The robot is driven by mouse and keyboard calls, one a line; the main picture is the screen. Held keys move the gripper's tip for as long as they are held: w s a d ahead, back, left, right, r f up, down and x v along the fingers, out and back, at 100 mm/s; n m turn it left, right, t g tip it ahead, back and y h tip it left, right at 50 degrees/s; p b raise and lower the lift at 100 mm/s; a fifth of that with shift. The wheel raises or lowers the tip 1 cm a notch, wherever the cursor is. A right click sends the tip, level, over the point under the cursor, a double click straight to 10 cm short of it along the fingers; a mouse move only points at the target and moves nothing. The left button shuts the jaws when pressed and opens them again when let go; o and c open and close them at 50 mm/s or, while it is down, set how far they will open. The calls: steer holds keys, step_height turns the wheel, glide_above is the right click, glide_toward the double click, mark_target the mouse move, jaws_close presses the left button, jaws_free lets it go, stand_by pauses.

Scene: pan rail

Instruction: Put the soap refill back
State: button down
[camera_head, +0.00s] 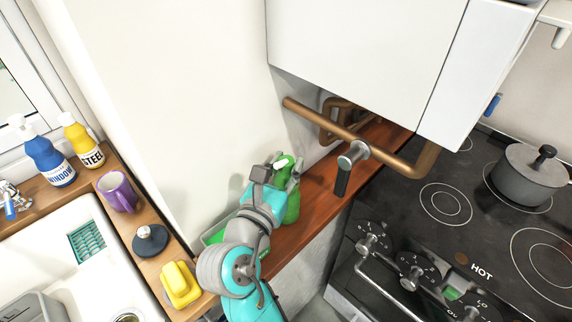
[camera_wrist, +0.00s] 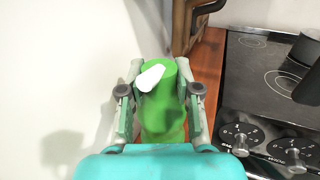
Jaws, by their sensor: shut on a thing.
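The soap refill looks to be the green bottle (camera_head: 292,207) with a white nozzle, on or just above the brown wooden counter strip by the white wall. In the wrist view the green bottle (camera_wrist: 165,118) stands between the two fingers, its white nozzle pointing lower left. My gripper (camera_head: 285,180) is shut on the bottle, with a finger on each side; it also shows in the wrist view (camera_wrist: 161,75). The bottle's base is hidden, so I cannot tell whether it touches the wood.
A copper pan rail (camera_head: 340,133) with a dark-handled tool (camera_head: 344,175) hanging from it is right of the bottle. The hob (camera_head: 440,200) with a grey pot (camera_head: 528,178) lies further right.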

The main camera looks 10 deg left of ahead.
steer(key=shift+f, duration=0.1)
steer(key=c, duration=0.8)
jaws_free()
steer(key=v, duration=1.2)
